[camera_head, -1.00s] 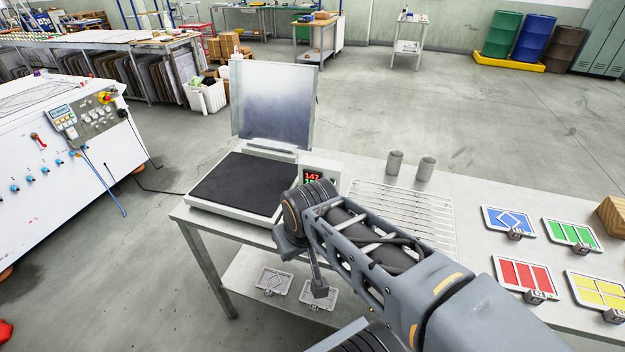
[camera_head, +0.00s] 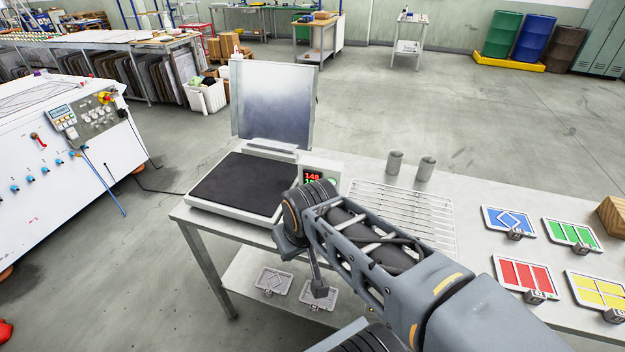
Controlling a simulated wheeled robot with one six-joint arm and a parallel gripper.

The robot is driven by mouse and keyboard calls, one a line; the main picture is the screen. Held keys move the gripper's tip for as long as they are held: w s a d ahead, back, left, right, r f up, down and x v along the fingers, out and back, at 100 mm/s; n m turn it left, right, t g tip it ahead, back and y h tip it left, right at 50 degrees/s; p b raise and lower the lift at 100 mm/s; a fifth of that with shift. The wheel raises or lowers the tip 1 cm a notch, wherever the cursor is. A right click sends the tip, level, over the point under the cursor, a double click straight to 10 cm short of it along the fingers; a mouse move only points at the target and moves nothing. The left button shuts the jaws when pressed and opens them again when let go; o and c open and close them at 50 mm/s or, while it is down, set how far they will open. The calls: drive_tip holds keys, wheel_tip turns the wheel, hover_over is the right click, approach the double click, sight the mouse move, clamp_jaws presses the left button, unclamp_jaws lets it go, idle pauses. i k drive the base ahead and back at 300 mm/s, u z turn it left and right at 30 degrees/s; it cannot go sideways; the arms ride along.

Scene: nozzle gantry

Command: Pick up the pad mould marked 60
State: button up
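Several pad moulds lie on the right of the table: a blue one with a diamond (camera_head: 509,219), a green striped one (camera_head: 572,233), a red striped one (camera_head: 524,273) and a yellow one in blocks (camera_head: 600,290). Each has a small dark tag at its front edge, with a number too small to read surely. Two grey plates, one with a diamond pattern (camera_head: 273,281), lie on the lower shelf. My gripper (camera_head: 319,290) hangs down in front of the table's near edge, overlapping the right grey plate (camera_head: 330,299) in view. Its fingers are not clear, and I see nothing held.
A heat press (camera_head: 222,187) with its lid (camera_head: 272,105) raised stands at the table's left, its display lit. A wire rack (camera_head: 425,207) and two grey cylinders (camera_head: 394,162) (camera_head: 426,168) are mid-table. A wooden block (camera_head: 613,215) sits at the right edge.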

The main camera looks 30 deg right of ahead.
sight(582, 238)
drive_tip(key=u, duration=1.15)
drive_tip(key=k, duration=1.55)
drive_tip(key=z, duration=1.15)
